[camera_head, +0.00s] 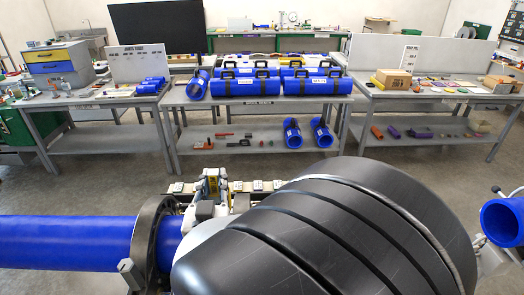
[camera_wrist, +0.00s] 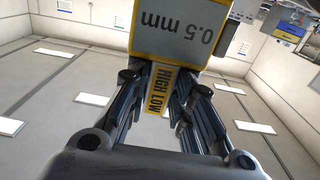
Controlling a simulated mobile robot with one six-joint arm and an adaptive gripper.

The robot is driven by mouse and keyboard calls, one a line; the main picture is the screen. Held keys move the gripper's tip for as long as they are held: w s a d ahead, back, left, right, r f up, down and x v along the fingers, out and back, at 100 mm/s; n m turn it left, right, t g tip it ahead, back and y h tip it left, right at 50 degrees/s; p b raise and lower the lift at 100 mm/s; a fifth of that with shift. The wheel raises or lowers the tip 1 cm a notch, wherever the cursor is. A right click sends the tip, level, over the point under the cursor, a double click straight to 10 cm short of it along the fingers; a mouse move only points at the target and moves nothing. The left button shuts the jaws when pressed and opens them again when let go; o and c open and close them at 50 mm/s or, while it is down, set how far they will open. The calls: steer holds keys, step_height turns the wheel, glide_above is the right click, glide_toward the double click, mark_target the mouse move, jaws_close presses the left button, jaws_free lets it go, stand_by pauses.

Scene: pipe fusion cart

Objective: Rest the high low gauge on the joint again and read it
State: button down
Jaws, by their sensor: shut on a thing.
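My gripper (camera_wrist: 160,82) is shut on the high low gauge (camera_wrist: 181,40), which fills the upper middle of the wrist view. The gauge has a grey face with a yellow border and a yellow "HIGH LOW" strip between my fingers. In the head view a blue pipe (camera_head: 65,243) lies level at the left, held in a dark clamp ring (camera_head: 150,240). A second blue pipe (camera_head: 503,221) shows its open end at the right. My dark arm hides the space between, so I cannot tell whether the gauge touches the joint.
A centre bench (camera_head: 262,100) holds several blue cylinders with black handles. The left bench (camera_head: 95,97) carries a blue and yellow drawer box (camera_head: 60,65). The right bench (camera_head: 440,95) carries a cardboard box (camera_head: 391,79). Grey floor lies open before the benches.

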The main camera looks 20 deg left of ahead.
steer(key=shift+d+f, duration=0.1)
steer(key=shift+f, duration=0.3)
steer(key=shift+r+p, duration=0.55)
steer(key=shift+r, duration=0.2)
steer(key=shift+r+p, duration=1.75)
steer(key=shift+r, duration=1.25)
steer(key=shift+w+r, duration=0.1)
